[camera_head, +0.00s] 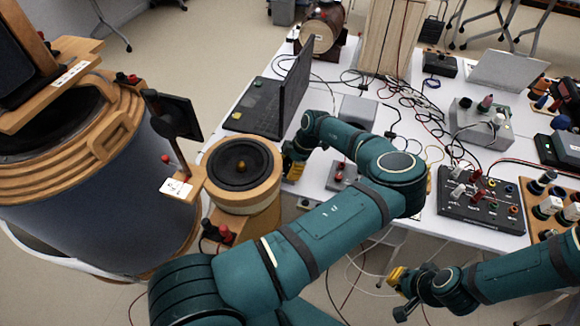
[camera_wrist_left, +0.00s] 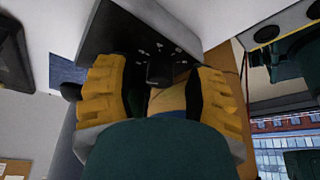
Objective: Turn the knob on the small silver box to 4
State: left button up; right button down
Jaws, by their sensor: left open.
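My left gripper (camera_head: 293,162) reaches down between the loudspeaker and the laptop at the table's left edge. In the left wrist view it is open (camera_wrist_left: 160,100), with ribbed yellow pads on both sides of a black knob (camera_wrist_left: 160,70). The knob stands on a dark-looking, shaded panel (camera_wrist_left: 130,35) with small pale marks around it. I cannot tell whether the pads touch the knob, or read its setting. My right gripper (camera_head: 400,290) hangs empty below the table's front edge.
The round wooden loudspeaker (camera_head: 243,163) stands close left of my left gripper. An open laptop (camera_head: 265,105) is behind it. A plain grey box (camera_head: 357,111), a silver knobbed box (camera_head: 478,125), a black panel (camera_head: 482,208) and loose cables crowd the white table (camera_head: 440,150).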

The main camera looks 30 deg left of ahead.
pick_arm(q)
grip_shut()
jog(key=shift+m, duration=0.4)
dwell(0.4)
jog(key=m+t+y, duration=0.1)
jog(key=m, duration=0.3)
jog(key=shift+t, duration=0.4)
jog(key=m+t, duration=0.1)
jog(key=m, duration=0.4)
jog(key=shift+s+a+t, duration=0.1)
jog(key=shift+t, duration=0.3)
jog(key=shift+m, duration=0.5)
grip_release()
